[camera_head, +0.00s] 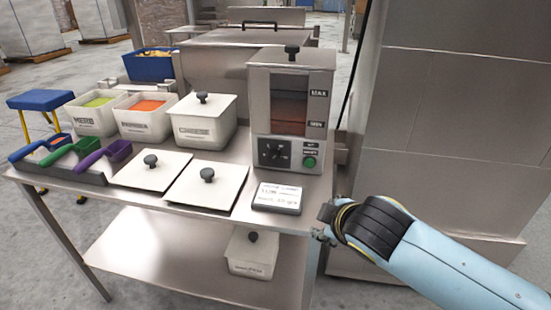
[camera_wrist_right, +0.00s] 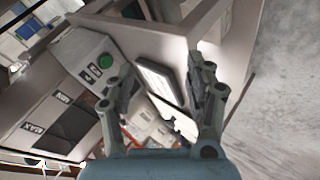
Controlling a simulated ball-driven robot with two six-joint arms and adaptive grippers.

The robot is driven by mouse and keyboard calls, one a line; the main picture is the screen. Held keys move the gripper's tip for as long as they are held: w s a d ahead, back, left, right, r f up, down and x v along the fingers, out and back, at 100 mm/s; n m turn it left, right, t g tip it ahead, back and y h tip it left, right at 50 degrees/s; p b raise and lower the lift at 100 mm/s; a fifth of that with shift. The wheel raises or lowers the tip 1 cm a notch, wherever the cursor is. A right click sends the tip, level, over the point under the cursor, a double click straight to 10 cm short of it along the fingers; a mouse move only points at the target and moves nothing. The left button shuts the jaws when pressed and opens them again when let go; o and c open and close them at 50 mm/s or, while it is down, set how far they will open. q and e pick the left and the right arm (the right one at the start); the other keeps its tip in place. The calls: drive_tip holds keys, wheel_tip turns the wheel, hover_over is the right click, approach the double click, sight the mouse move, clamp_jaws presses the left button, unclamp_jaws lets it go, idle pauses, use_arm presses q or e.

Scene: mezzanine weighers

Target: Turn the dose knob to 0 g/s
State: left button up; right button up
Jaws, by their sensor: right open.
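The dose knob (camera_head: 274,153) is a black dial on the lower front of the steel dispenser (camera_head: 262,110), left of a green button (camera_head: 310,162). Its exact setting is too small to read. My right gripper (camera_head: 325,222) is to the right of and lower than the knob, near the table's front right corner, apart from the dispenser. In the right wrist view its two fingers (camera_wrist_right: 152,75) are spread and empty, with the small display card (camera_wrist_right: 160,82) seen between them. The green button (camera_wrist_right: 105,61) shows at left there; I cannot clearly make out the knob. My left gripper is not in view.
The display card (camera_head: 277,198) lies on the table in front of the dispenser. Two flat lids (camera_head: 150,177), several white bins (camera_head: 145,122) and coloured scoops (camera_head: 90,152) fill the table's left. A tall steel cabinet (camera_head: 450,110) stands at right.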

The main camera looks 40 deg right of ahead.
sight(274, 159)
drive_tip(key=w+n+t, duration=0.1)
drive_tip(key=w+n, duration=0.1)
drive_tip(key=w+d+r+n+t, duration=0.1)
drive_tip(key=w, duration=0.1)
drive_tip(key=w+d+r+n+t, duration=0.1)
drive_tip(key=w+n, duration=0.1)
drive_tip(key=w, duration=0.1)
drive_tip(key=shift+d+r+n+t+h, duration=0.25)
drive_tip(key=shift+n+t+h, duration=0.05)
drive_tip(key=shift+t, duration=0.1)
drive_tip(key=w+n, duration=0.1)
drive_tip(key=n, duration=0.1)
drive_tip(key=w+n+t+y, duration=0.1)
drive_tip(key=w+n, duration=0.1)
drive_tip(key=w+r+n+t, duration=0.1)
drive_tip(key=n, duration=0.1)
drive_tip(key=shift+w+a+y, duration=0.25)
drive_tip(key=shift+a+y, duration=0.05)
drive_tip(key=shift+a, duration=0.1)
drive_tip(key=shift+w+a+n+t, duration=0.1)
drive_tip(key=shift+w+n+t, duration=0.3)
drive_tip(key=shift+n, duration=0.1)
drive_tip(key=shift+w+f, duration=0.1)
drive_tip(key=shift+w, duration=0.2)
drive_tip(key=b+x, duration=0.1)
drive_tip(key=x, duration=0.9)
drive_tip(key=shift+a+f, duration=0.1)
drive_tip(key=shift+a, duration=0.05)
drive_tip(key=c, duration=1.1)
clamp_jaws()
